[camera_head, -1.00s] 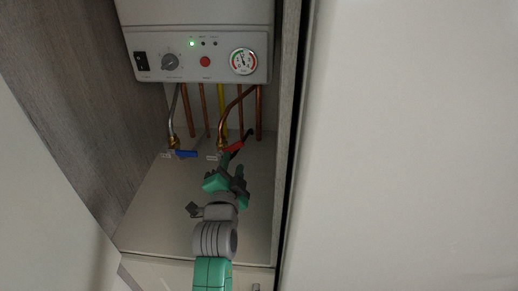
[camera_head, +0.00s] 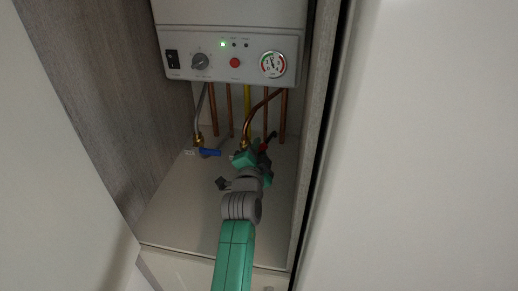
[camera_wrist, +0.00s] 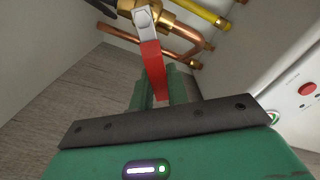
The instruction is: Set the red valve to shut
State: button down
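The red valve lever (camera_head: 265,147) sits on a brass fitting under the boiler, at the foot of a copper pipe. In the head view it is partly hidden by my gripper (camera_head: 250,157). In the wrist view the red lever (camera_wrist: 153,68) runs from its pale metal end down to between my two green fingers (camera_wrist: 165,92). The fingers lie close along both sides of it. Whether they touch or grip it cannot be made out. The brass valve body (camera_wrist: 178,32) is just beyond the lever.
A blue valve lever (camera_head: 210,153) is to the left on its own pipe. The boiler panel (camera_head: 220,72) with knob, red button and gauge hangs above. Vertical pipes (camera_head: 283,115) stand behind. Cupboard side walls (camera_head: 318,110) confine my arm; the floor (camera_head: 185,220) is clear.

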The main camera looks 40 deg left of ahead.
jog(key=shift+f, duration=0.15)
jog(key=shift+w+d+f+m+b, duration=0.15)
jog(key=shift+f+m+b, duration=0.5)
jog(key=shift+m, duration=0.55)
jog(key=shift+w+d+f+m+b, duration=0.15)
jog(key=shift+f+m+b, duration=0.35)
jog(key=shift+m+b, duration=0.55)
jog(key=shift+w+d+f+m+b, duration=0.15)
jog(key=shift+f+m+b, duration=0.45)
jog(key=shift+m, duration=0.75)
jog(key=shift+s, duration=0.1)
jog(key=c, duration=1.4)
grip_release()
jog(key=shift+o, duration=0.2)
